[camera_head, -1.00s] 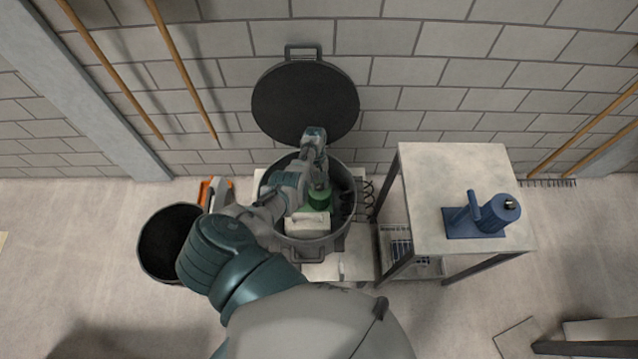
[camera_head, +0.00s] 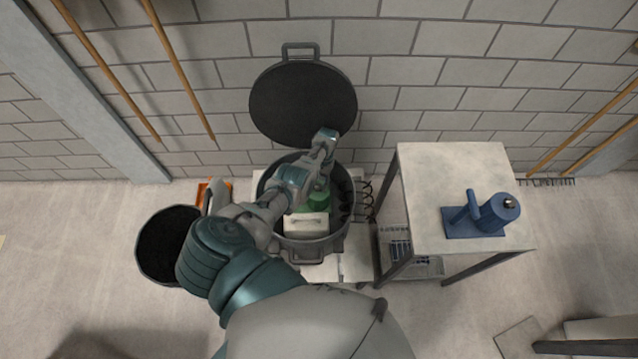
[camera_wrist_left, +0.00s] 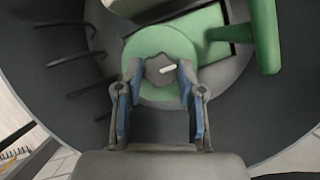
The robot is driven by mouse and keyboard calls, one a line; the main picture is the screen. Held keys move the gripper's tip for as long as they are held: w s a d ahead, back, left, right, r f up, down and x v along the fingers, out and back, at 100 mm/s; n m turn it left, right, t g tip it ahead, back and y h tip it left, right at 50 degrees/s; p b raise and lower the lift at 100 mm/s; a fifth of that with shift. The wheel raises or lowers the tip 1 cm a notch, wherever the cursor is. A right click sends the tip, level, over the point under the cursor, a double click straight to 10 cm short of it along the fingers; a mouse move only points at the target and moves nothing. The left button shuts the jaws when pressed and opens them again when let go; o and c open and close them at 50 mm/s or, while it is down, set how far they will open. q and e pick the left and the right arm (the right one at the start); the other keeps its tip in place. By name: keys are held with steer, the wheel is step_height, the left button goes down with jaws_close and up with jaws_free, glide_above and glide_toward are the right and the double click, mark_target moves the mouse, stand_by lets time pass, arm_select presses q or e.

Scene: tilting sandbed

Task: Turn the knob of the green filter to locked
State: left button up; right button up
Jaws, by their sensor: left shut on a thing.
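The green filter (camera_head: 318,198) stands inside a dark round tub (camera_head: 306,254), partly hidden by my left arm in the head view. In the left wrist view the green filter (camera_wrist_left: 184,42) has a round top with a dark lobed knob (camera_wrist_left: 158,71) bearing a white pointer mark. The mark points to the right and slightly up in that view. My left gripper (camera_wrist_left: 160,82) is over the filter top, its two blue-padded fingers on either side of the knob and shut on it. My right gripper is not in view.
The tub's round lid (camera_head: 303,104) stands open against the block wall. A pale box (camera_head: 306,224) sits in the tub beside the filter. A black bucket (camera_head: 166,246) is at left; a table (camera_head: 440,185) with a blue pump (camera_head: 486,215) is at right.

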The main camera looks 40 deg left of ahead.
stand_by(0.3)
arm_select(q)
steer(key=o, duration=1.1)
steer(key=shift+o, duration=0.2)
steer(key=shift+w+a, duration=0.1)
steer(key=v, duration=1.1)
steer(key=shift+w+r, duration=0.2)
steer(key=shift+r, duration=0.15)
